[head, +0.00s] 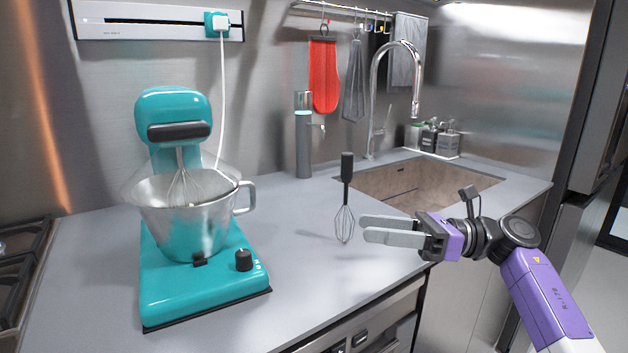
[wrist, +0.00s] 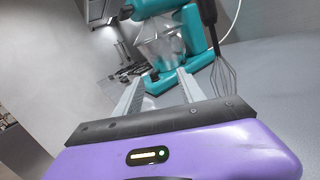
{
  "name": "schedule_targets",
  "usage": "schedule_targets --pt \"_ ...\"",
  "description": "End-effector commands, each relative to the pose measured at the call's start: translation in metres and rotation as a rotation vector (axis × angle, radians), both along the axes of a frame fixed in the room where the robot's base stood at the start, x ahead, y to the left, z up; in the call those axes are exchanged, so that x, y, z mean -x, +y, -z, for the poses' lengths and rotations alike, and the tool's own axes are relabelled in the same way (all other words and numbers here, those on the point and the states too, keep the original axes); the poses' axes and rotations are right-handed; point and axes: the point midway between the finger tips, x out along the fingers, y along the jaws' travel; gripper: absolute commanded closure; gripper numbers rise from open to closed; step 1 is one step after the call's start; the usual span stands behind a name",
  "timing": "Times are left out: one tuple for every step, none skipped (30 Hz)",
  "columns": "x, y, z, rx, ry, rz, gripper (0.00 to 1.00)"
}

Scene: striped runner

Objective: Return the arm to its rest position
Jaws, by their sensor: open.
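My gripper (head: 362,228) is at the right in the head view, reaching left over the front part of the counter. Its two fingers are apart with nothing between them. In the wrist view, the gripper (wrist: 157,85) points toward the teal mixer. My purple arm comes in from the lower right in the head view. A black-handled whisk (head: 346,195) appears upright just left of the fingertips; whether it touches the counter is unclear. The whisk also shows right of the fingers in the wrist view (wrist: 222,75).
A teal stand mixer (head: 195,285) with a steel bowl (head: 190,225) stands on the counter at left. A sink (head: 415,185) with a tall faucet (head: 375,100) is behind my gripper. A grey cylinder (head: 303,145) stands near the wall. The counter between mixer and whisk is clear.

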Motion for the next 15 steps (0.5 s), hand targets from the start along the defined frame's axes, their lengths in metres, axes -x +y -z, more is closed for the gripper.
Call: schedule_targets --pt "-0.002 0.000 -0.011 -0.026 0.009 0.011 0.53" --pt "-0.003 0.001 -0.018 -0.047 0.020 0.020 0.53" --pt "-0.003 0.001 -0.028 -0.086 0.041 0.031 0.53" --pt "-0.003 0.001 -0.033 -0.115 0.059 0.039 0.53" --pt "-0.003 0.001 -0.038 -0.148 0.079 0.045 0.53" --pt "-0.002 0.001 -0.045 -0.196 0.108 0.053 0.53" --pt "-0.001 0.001 -0.048 -0.229 0.131 0.057 0.53" --pt "0.000 0.001 -0.051 -0.263 0.154 0.060 0.53" --pt "0.002 0.000 -0.054 -0.306 0.183 0.062 0.53" --pt "0.004 0.000 -0.056 -0.340 0.206 0.063 0.53" --pt "0.005 -0.001 -0.057 -0.373 0.229 0.063 0.53" --pt "0.008 -0.002 -0.058 -0.421 0.263 0.063 0.53" --pt "0.010 -0.003 -0.059 -0.457 0.289 0.061 0.53" --pt "0.013 -0.004 -0.059 -0.495 0.318 0.058 0.53" --pt "0.016 -0.005 -0.058 -0.550 0.361 0.053 0.53"
